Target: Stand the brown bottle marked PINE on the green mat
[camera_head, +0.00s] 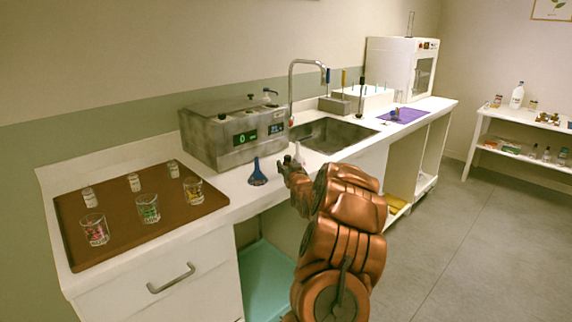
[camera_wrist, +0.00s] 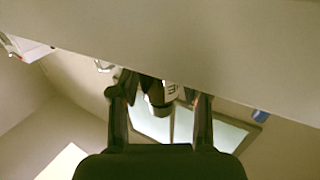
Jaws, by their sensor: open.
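In the wrist view, a dark brown bottle (camera_wrist: 157,93) with a white label shows between the fingers of my gripper (camera_wrist: 160,108). Only part of the bottle shows, and I cannot read the full label. The fingers are apart on either side of it, and I cannot tell whether they touch it. In the head view, my gripper (camera_head: 287,166) is at the counter's front edge, right of the blue funnel, and the brown bottle cannot be made out there. I cannot identify a green mat for certain; a teal surface (camera_head: 262,277) lies low under the counter.
A blue funnel (camera_head: 257,174) stands close left of my gripper, with a grey machine (camera_head: 226,133) behind. A brown tray (camera_head: 120,240) holds glasses and small jars. The sink (camera_head: 333,134) and a purple mat (camera_head: 404,115) lie to the right. A side shelf (camera_head: 519,122) bears several bottles.

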